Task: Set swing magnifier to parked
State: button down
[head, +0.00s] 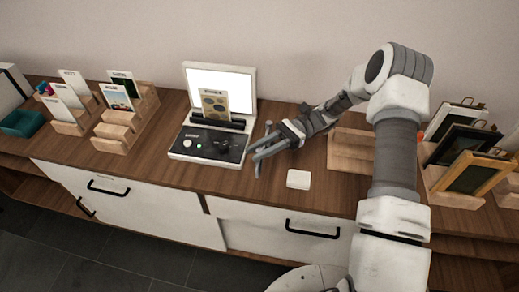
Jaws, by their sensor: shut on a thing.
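A viewing unit with a lit white panel (222,84) stands on the wooden counter, with a dark control console (209,143) in front. A printed card (215,104) stands upright in a dark slot before the panel. A small dark part, too small to make out clearly, rises at the console's right side. My gripper (262,151) reaches in from the right, beside the console's right edge. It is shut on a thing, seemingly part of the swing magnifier. The grip itself is too small to see well, and the magnifier's lens and position cannot be told.
A small white block (298,179) lies on the counter just right of my gripper. Wooden card racks (118,131) stand at left, near a teal tray (22,124). A wooden stand (350,150) is partly behind my arm. Framed slides (462,145) stand at right.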

jog(key=shift+d, duration=0.15)
jog(key=c, duration=0.7)
grip_release()
jog(key=b+v, duration=0.1)
jog(key=v, duration=1.1)
